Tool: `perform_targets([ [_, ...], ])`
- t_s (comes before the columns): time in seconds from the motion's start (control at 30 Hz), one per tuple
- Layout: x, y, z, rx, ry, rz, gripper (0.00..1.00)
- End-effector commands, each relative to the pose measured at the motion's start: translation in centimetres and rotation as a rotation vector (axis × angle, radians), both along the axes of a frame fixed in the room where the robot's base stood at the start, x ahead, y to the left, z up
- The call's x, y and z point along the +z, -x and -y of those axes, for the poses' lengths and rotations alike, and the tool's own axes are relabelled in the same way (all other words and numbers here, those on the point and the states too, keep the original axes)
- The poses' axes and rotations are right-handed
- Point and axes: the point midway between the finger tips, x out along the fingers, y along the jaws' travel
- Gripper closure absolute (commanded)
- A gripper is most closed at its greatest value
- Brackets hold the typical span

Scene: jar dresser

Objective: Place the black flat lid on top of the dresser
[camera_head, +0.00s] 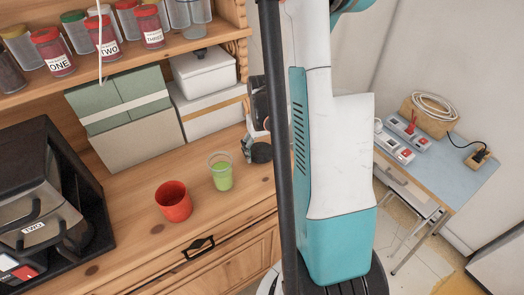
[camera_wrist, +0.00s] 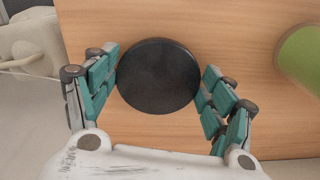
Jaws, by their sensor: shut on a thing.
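The black flat lid (camera_wrist: 158,76) is a round dark disc between the fingers of my gripper (camera_wrist: 160,84) in the wrist view. The fingers are shut on its left and right edges. Below it is the wooden top of the dresser (camera_wrist: 225,30). In the head view the dresser top (camera_head: 130,205) spans the lower left. My gripper (camera_head: 258,138) is over its right end, partly hidden by my arm. A dark rounded shape under it appears to be the lid (camera_head: 261,153). I cannot tell whether the lid touches the wood.
A glass with green contents (camera_head: 221,172) stands left of my gripper, and a red cup (camera_head: 173,201) farther left. Boxes (camera_head: 125,110) stand behind, under a shelf of labelled jars (camera_head: 103,35). A blue-topped table (camera_head: 450,160) is at right.

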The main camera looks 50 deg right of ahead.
Motion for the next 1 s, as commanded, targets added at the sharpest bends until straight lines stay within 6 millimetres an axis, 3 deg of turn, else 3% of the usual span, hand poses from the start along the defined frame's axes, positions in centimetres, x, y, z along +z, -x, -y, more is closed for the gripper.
perform_targets([
  [0.37, -0.48, 0.02, -0.01, 0.000, 0.000, 0.000, 0.51],
  [0.4, -0.40, 0.02, -0.01, 0.000, 0.000, 0.000, 0.17],
  [0.47, -0.36, 0.02, -0.01, 0.000, 0.000, 0.000, 0.04],
  [1.0, 0.23, 0.01, 0.00, 0.000, 0.000, 0.000, 0.04],
])
